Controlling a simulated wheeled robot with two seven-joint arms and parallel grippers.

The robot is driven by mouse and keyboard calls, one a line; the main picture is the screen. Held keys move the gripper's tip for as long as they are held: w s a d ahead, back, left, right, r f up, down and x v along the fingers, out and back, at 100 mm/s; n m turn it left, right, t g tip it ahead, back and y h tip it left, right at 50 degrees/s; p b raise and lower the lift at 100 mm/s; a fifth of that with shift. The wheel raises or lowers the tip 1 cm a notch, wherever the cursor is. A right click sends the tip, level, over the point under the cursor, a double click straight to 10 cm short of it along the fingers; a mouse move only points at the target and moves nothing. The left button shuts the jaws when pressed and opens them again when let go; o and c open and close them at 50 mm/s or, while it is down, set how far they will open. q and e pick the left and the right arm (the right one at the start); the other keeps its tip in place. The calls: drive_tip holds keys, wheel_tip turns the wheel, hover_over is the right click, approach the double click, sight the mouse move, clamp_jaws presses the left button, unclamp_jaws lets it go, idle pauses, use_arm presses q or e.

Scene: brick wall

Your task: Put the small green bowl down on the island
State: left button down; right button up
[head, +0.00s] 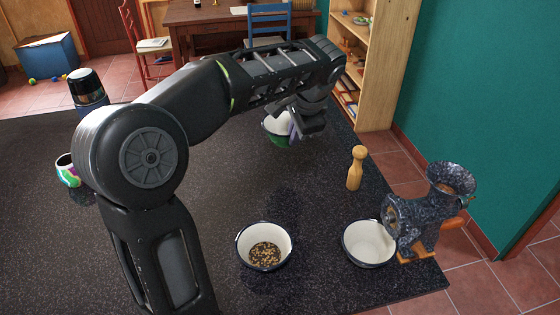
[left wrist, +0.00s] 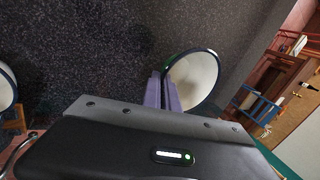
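The small green bowl (head: 275,138), green outside and white inside, is at the far part of the dark speckled island (head: 330,215) in the head view. My left gripper (head: 295,128) is at its right side, its purple fingers closed on the rim. In the left wrist view the fingers (left wrist: 163,92) pinch the edge of the bowl (left wrist: 198,82), whose white inside faces the camera. My forearm hides part of the area behind the bowl. Whether its base touches the island is hard to tell. My right gripper is not in view.
A bowl of seeds (head: 265,254), an empty white bowl (head: 367,245), a wooden mill (head: 356,168) and a speckled grinder (head: 430,212) stand toward the right and front. A colourful mug (head: 69,173) and a flask (head: 86,88) are at left. The island's middle is clear.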

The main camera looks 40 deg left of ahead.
use_arm(q)
drive_tip(key=shift+d, duration=0.1)
drive_tip(key=shift+f, duration=3.1)
drive_tip(key=shift+f+p, duration=0.35)
drive_tip(key=shift+f, duration=1.5)
drive_tip(key=shift+f, duration=0.25)
drive_tip(key=c, duration=1.6)
unclamp_jaws()
drive_tip(key=shift+r, duration=0.1)
drive_tip(key=shift+c, duration=0.2)
drive_tip(key=shift+r, duration=0.1)
